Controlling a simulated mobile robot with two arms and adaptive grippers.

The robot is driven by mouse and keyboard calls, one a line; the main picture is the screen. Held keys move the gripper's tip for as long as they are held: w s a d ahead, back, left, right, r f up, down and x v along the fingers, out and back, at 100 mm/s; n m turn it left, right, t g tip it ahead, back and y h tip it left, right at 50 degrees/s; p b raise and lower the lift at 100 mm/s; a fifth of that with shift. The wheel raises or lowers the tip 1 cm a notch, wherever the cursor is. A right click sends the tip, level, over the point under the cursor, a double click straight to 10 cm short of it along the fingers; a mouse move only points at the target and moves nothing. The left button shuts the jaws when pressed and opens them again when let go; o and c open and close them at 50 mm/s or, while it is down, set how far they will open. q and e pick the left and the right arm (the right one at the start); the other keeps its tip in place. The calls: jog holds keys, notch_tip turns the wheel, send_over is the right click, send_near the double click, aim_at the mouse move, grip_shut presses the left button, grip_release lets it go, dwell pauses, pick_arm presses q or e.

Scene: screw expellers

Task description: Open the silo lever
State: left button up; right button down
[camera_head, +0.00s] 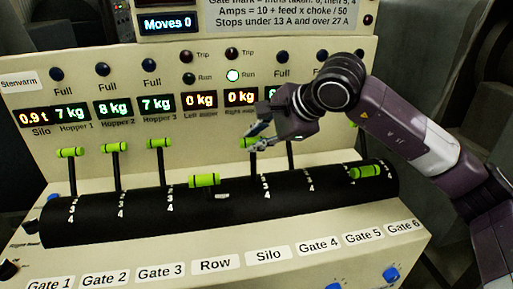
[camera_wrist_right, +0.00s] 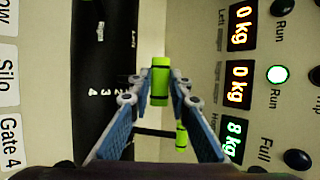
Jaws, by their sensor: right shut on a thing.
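The silo lever has a bright green handle (camera_head: 247,142) on a thin black stem and stands raised toward the back of the black curved drum. My right gripper (camera_head: 257,135) reaches it from the right and is shut on this handle. In the right wrist view the handle (camera_wrist_right: 160,82) sits between the blue-grey fingers (camera_wrist_right: 158,90). The "Silo" label (camera_head: 269,255) is on the panel's front, below the drum. My left gripper is not in view.
Gate 4's lever (camera_wrist_right: 181,137) stands close beside my fingers. The row lever (camera_head: 204,180) is tilted forward on the other side. Gate 1 (camera_head: 70,152), Gate 2 (camera_head: 115,147) and Gate 3 (camera_head: 158,142) levers stand raised farther left. Gate 6's handle (camera_head: 366,172) is lower right.

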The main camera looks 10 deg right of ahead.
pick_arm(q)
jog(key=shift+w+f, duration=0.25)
pick_arm(e)
jog(key=shift+s+a+f, duration=0.1)
jog(key=shift+s+f, duration=0.45)
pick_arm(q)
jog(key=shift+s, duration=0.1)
pick_arm(e)
jog(key=c, duration=2.1)
grip_release()
jog(key=o, duration=0.3)
jog(key=shift+w, duration=0.25)
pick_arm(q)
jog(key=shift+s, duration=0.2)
pick_arm(e)
jog(key=v, duration=1.2)
jog(key=shift+r, duration=0.15)
